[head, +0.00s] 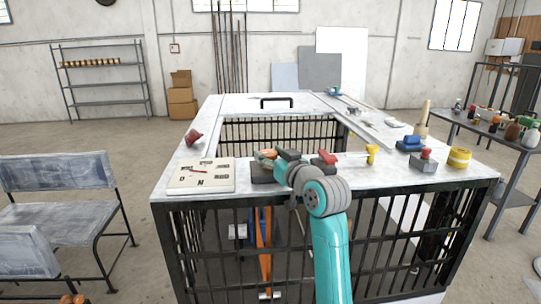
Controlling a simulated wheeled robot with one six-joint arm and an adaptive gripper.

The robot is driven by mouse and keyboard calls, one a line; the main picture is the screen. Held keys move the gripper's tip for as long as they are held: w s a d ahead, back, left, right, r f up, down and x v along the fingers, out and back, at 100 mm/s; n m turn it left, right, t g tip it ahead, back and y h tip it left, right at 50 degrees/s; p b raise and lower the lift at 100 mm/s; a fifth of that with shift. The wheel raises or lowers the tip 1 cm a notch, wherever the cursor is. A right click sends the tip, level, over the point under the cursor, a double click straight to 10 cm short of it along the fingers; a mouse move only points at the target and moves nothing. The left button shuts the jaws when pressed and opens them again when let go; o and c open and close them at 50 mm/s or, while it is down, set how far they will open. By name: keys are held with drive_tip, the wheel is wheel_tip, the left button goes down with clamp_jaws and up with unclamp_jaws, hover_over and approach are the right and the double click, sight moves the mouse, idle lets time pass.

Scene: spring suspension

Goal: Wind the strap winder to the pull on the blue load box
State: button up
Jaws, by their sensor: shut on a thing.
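My gripper (282,158) is small and partly hidden by my own wrist. It is at the front middle of the white-topped bench, shut at what looks like the strap winder, a dark block (262,174) with an orange part (266,154) on top. The fingertips cannot be made out clearly. An orange strap (265,240) hangs below the front edge, inside the barred frame. A pale dial panel (202,175) with a red pointer lies left of the winder; its reading is too small to tell. A blue object (411,143) sits at the right; I cannot tell whether it is the load box.
A red-topped piece (326,159) and a yellow piece (372,153) stand right of my wrist. A yellow-and-white roll (459,158) and grey block (424,162) are at the right corner. A red piece (194,137) lies left. A worn bench (60,195) stands left.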

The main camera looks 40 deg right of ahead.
drive_tip(key=shift+a+m+h, duration=0.15)
drive_tip(key=shift+m+h, duration=0.25)
drive_tip(key=shift+h, duration=0.2)
drive_tip(key=m+g+h, duration=0.1)
drive_tip(key=h, duration=0.1)
drive_tip(key=shift+w+a+m+h, duration=0.1)
drive_tip(key=shift+a+m+h, duration=0.05)
drive_tip(key=shift+m+h, duration=0.25)
drive_tip(key=shift+m+g+h, duration=1.9)
drive_tip(key=shift+m+h, duration=0.2)
drive_tip(key=shift+h, duration=0.6)
drive_tip(key=shift+g, duration=0.3)
drive_tip(key=o, duration=1.2)
drive_tip(key=shift+c, duration=0.2)
drive_tip(key=v, duration=1.2)
drive_tip(key=shift+f, duration=0.15)
